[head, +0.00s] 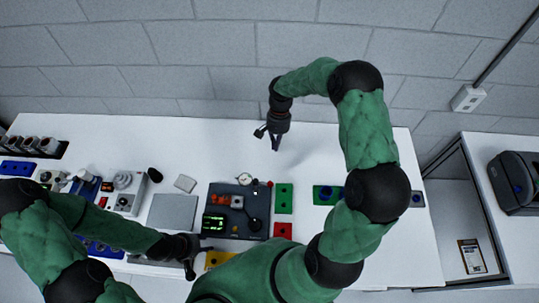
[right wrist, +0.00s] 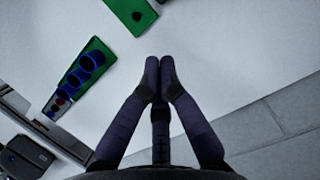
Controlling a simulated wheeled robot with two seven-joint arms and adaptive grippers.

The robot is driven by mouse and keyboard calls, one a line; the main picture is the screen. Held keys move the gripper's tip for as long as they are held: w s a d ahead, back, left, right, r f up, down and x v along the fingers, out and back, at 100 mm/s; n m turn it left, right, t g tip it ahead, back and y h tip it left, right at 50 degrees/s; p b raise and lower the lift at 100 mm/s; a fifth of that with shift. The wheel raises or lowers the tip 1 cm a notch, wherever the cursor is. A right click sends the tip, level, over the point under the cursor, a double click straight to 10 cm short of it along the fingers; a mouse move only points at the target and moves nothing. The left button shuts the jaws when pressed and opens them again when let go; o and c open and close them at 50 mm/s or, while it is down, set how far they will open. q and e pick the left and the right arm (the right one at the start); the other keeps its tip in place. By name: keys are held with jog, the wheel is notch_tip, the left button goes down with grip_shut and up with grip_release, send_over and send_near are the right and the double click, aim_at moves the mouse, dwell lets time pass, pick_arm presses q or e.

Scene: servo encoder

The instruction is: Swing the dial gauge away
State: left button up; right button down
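The dial gauge (head: 244,179) has a small round white face. It sits at the back edge of a dark grey fixture (head: 224,196) on the white table. My right gripper (head: 275,146) is above the bare table behind and to the right of the gauge, apart from it. In the right wrist view its fingertips (right wrist: 159,68) meet with nothing between them. My left gripper (head: 190,272) is at the front of the table, left of a yellow block (head: 216,259), pointing down. Its fingers are too small to judge.
Green plates (head: 284,190) and a red plate (head: 283,230) lie right of the fixture. A grey plate (head: 173,212) lies to its left, with several devices (head: 126,190) further left. The back of the table is clear up to the brick wall (head: 180,60).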

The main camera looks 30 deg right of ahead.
pick_arm(q)
notch_tip(320, 180, down, 5)
jog(key=b, duration=0.4)
jog(key=shift+r, duration=0.2)
jog(key=shift+r+p, duration=0.6)
jog(key=shift+r, duration=0.1)
pick_arm(e)
jog(key=s+a+f, duration=0.4)
jog(key=s+f, duration=0.1)
jog(key=f, duration=0.4)
jog(key=shift+a+f, duration=0.2)
jog(key=shift+f, duration=0.15)
jog(key=shift+s, duration=0.1)
pick_arm(q)
jog(key=shift+f+b, duration=0.35)
jog(key=shift+f, duration=0.15)
pick_arm(e)
jog(key=s+m, duration=0.1)
jog(key=m, duration=0.1)
jog(key=s+m+t, duration=0.1)
jog(key=m, duration=0.1)
jog(key=shift+s+a+m+y, duration=0.25)
jog(key=shift+a+m+y, duration=0.05)
jog(key=shift+a+y, duration=0.1)
jog(key=shift+r, duration=0.1)
